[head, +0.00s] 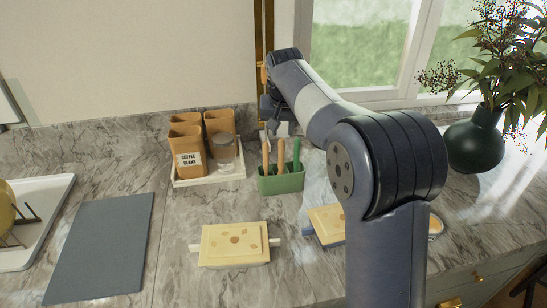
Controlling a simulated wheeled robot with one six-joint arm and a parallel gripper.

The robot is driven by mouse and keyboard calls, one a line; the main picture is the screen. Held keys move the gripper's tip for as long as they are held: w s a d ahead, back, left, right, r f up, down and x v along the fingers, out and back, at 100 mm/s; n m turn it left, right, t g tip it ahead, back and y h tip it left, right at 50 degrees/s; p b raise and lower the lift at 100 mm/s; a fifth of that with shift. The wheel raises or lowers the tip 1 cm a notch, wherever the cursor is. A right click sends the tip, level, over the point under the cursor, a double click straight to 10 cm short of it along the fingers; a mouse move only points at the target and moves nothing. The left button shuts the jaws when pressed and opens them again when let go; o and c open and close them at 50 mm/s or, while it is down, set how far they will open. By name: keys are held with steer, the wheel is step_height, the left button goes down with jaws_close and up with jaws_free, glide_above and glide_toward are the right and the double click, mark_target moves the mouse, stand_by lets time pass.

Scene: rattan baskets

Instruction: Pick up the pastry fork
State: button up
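I cannot clearly make out a pastry fork in the head view. A green holder (281,184) stands on the marble counter with several upright utensils in it. Two have tan wooden handles (266,160) and one has a green handle (296,152). My gripper (271,112) is at the end of my arm, above and behind the holder near the wall. Its fingers are small, dark and partly hidden, so I cannot tell whether they are open or shut or hold anything.
Left of the holder, a white tray (209,180) carries brown canisters (186,160) and a glass jar (223,152). Two cream-coloured dishes (235,244) lie in front, one partly behind my arm. A dark vase (474,140) stands right. A grey mat (100,245) lies left.

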mark_target(282, 148)
steer(key=x, duration=0.4)
steer(key=shift+w+f, duration=0.1)
steer(key=shift+f, duration=0.25)
steer(key=shift+p+x, duration=1.05)
steer(key=shift+x, duration=1.7)
steer(key=shift+c, duration=0.3)
jaws_close()
